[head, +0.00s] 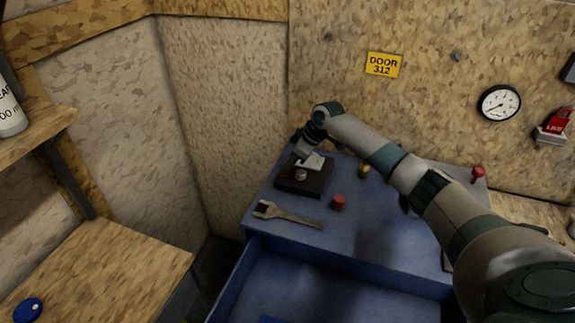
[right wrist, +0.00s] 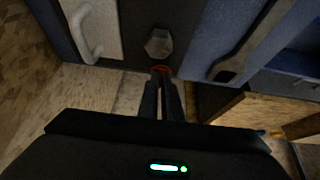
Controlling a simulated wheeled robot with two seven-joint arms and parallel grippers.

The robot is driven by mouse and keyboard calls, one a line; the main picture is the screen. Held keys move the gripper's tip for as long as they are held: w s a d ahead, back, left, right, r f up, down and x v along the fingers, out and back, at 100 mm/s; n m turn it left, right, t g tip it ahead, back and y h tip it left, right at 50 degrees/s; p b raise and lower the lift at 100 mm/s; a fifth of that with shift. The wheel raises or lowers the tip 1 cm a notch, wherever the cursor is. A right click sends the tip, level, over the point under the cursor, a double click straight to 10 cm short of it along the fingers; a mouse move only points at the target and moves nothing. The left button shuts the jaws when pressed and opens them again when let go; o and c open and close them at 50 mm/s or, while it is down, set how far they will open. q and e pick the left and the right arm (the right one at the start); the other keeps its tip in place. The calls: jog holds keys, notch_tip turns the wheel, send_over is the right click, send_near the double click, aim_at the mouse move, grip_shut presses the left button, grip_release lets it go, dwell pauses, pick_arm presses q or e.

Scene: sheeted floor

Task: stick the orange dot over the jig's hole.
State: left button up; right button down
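The jig (head: 290,187) is a dark square block on the blue cabinet top, with a pale piece and a grey hex bolt head (head: 300,175) on it. My right gripper (head: 304,160) is over the jig. In the right wrist view its two fingers (right wrist: 162,78) are together, with the orange dot (right wrist: 161,69) showing as a thin orange-red edge at their tips. The dot appears just beside the hex bolt head (right wrist: 158,43); I cannot tell whether it touches the jig. I cannot make out the jig's hole. My left gripper is not in view.
A wrench (head: 285,214) lies in front of the jig. A red knob (head: 338,202), a yellow piece (head: 364,170) and another red knob (head: 478,174) stand on the cabinet top (head: 375,235). An open drawer (head: 325,285) is below. The wall is close behind.

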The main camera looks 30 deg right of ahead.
jog(key=shift+f, duration=0.4)
dwell(0.4)
dwell(0.8)
jog(key=shift+f, duration=0.4)
dwell(0.4)
jog(key=c, duration=1.9)
grip_release()
jog(key=shift+o, duration=0.2)
jog(key=shift+r, duration=0.1)
